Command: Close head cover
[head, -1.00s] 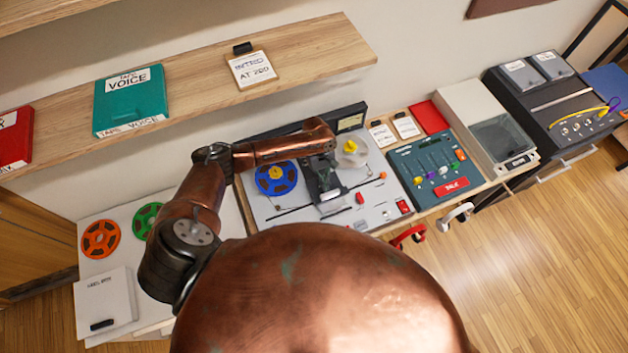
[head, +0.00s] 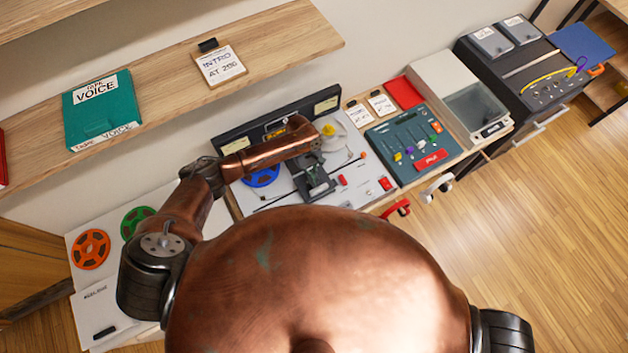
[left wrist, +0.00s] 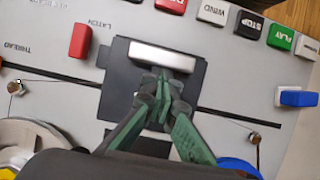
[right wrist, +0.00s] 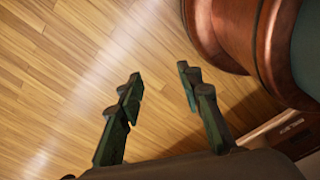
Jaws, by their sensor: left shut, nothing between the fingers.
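The tape machine (head: 347,185) lies on the bench, with a grey deck and two reels. The head cover (left wrist: 163,57) appears to be the dark piece with a silver bar in the middle of the deck; my fingers hide part of it, so I cannot tell how far it is open. My left gripper (left wrist: 161,80) is shut and empty, with its fingertips over the dark piece, close to the silver bar; I cannot tell if they touch. In the head view it points down at the deck. My right gripper (right wrist: 158,76) is open and empty above the wooden floor.
A blue reel (head: 262,179) and a red latch button (left wrist: 80,41) sit close to my left gripper. A mixer (head: 408,144) stands to the right. A shelf (head: 277,45) runs above the bench. Orange (head: 90,249) and green (head: 135,219) reels lie at left.

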